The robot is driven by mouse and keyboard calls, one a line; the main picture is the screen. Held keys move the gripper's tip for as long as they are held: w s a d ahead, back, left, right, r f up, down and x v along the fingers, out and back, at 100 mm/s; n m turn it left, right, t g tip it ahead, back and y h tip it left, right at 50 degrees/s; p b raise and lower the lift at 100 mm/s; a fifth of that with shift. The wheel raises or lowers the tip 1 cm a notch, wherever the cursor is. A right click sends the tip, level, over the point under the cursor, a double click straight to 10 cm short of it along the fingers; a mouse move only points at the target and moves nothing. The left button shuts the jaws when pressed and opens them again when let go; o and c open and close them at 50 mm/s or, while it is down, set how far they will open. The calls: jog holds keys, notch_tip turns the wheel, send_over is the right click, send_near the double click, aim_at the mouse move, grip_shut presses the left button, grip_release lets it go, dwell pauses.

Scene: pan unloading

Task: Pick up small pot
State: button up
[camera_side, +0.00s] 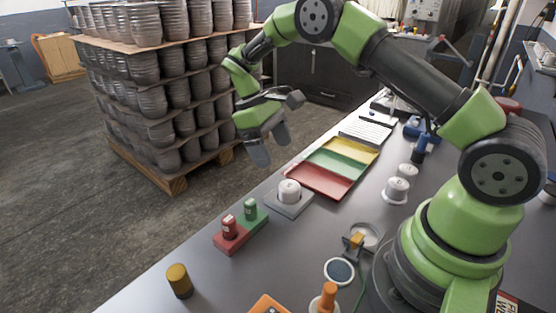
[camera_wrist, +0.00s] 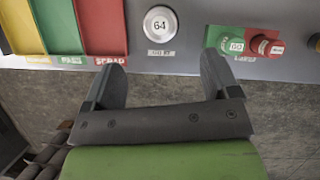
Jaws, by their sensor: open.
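Which item is the small pot is not certain. A small pale round-topped cylinder (camera_side: 290,190), which may be it, stands on a grey square plate near the bench edge. In the wrist view it is a white disc marked 64 (camera_wrist: 160,25), ahead of the fingers and roughly centred between them. My gripper (camera_side: 270,146) is open and empty, raised near the bench's floor-side edge. In the wrist view its two fingers (camera_wrist: 160,68) stand wide apart with only bench edge and floor between them. Many larger grey ribbed pots (camera_side: 145,67) are stacked on a pallet at the back left.
Red, green and yellow trays (camera_side: 320,181) lie beside the plate. A red-and-green block (camera_side: 231,242) holds two small capped containers. A brass-coloured cylinder (camera_side: 179,280) stands nearer the camera. Pale cylinders (camera_side: 397,188) stand farther right.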

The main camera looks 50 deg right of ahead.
aim_at(290, 185)
jog(key=m+t, duration=0.1)
jog(key=m, duration=0.4)
jog(key=s+m, duration=0.1)
jog(key=m, duration=0.4)
jog(key=s+m+t, duration=0.1)
jog(key=m, duration=0.5)
jog(key=shift+d+t+y, duration=0.3)
jog(key=shift+d, duration=0.05)
jog(key=m, duration=0.4)
jog(key=m+t, duration=0.1)
jog(key=m, duration=0.1)
jog(key=shift+s+r, duration=0.1)
jog(key=shift+s, duration=0.2)
jog(key=m, duration=0.4)
jog(key=s+m+t, duration=0.1)
jog(key=m, duration=0.1)
jog(key=shift+m, duration=0.4)
jog(key=shift+f, duration=0.3)
jog(key=f, duration=0.9)
jog(key=shift+s+f, duration=0.1)
jog(key=shift+s, duration=0.1)
